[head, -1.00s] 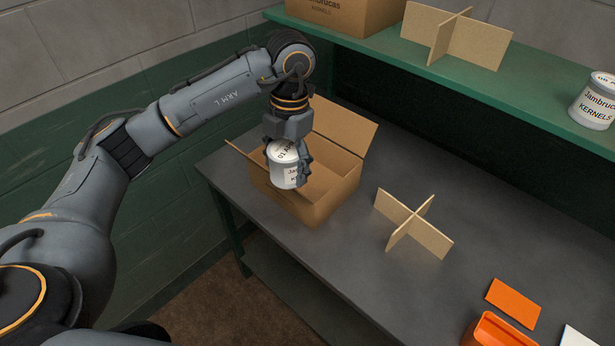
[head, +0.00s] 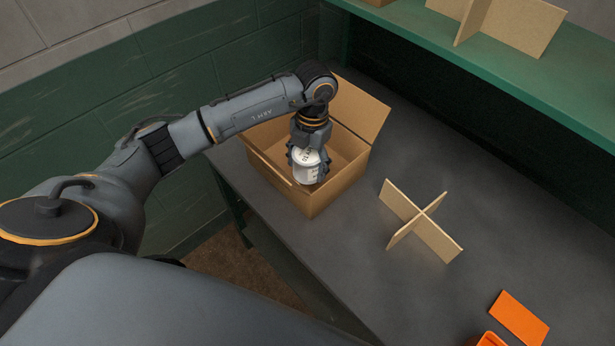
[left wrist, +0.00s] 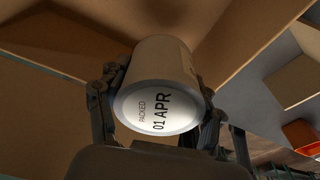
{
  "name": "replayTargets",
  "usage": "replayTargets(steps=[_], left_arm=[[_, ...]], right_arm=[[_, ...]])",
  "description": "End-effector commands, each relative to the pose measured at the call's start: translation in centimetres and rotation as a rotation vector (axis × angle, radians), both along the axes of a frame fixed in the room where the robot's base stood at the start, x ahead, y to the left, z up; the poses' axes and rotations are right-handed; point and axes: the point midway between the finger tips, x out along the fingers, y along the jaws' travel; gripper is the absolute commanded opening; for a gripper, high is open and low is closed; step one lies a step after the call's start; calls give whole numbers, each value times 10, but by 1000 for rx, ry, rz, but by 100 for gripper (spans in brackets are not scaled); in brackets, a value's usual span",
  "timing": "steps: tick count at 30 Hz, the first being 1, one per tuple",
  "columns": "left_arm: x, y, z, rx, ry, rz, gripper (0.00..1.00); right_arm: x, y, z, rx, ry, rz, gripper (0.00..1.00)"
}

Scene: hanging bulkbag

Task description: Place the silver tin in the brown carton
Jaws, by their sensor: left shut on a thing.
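The silver tin (head: 306,168) has a pale lid, which reads "PACKED 01 APR" in the left wrist view (left wrist: 158,108). My left gripper (head: 309,160) is shut on the tin, with its fingers on either side of it. It holds the tin tilted, over or inside the open top of the brown carton (head: 318,199). I cannot tell whether the tin touches the carton's floor. The carton stands on the grey table with a flap (head: 358,108) raised at the back right. Carton walls also surround the tin in the left wrist view. My right gripper is not in view.
A cardboard cross divider (head: 422,220) stands on the grey table (head: 350,260) to the right of the carton. An orange lid (head: 519,317) lies at the front right. A green shelf (head: 480,75) with another divider (head: 510,22) is above the table's back.

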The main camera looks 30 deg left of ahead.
Motion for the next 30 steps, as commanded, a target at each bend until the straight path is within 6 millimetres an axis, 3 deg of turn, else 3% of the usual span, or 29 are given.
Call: replayTargets(steps=[6, 11, 18, 29, 30], left_arm=[[0, 0, -38, -1, 0, 0, 28], [0, -1, -51, -1, 0, 0, 28], [0, 0, -82, -1, 0, -1, 28], [1, 0, -88, 0, -2, -1, 28], [1, 0, -88, 0, -2, -1, 71]], right_arm=[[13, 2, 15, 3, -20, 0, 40], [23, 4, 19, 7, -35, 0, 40], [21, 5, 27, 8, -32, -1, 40], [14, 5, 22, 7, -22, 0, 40], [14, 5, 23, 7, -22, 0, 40]])
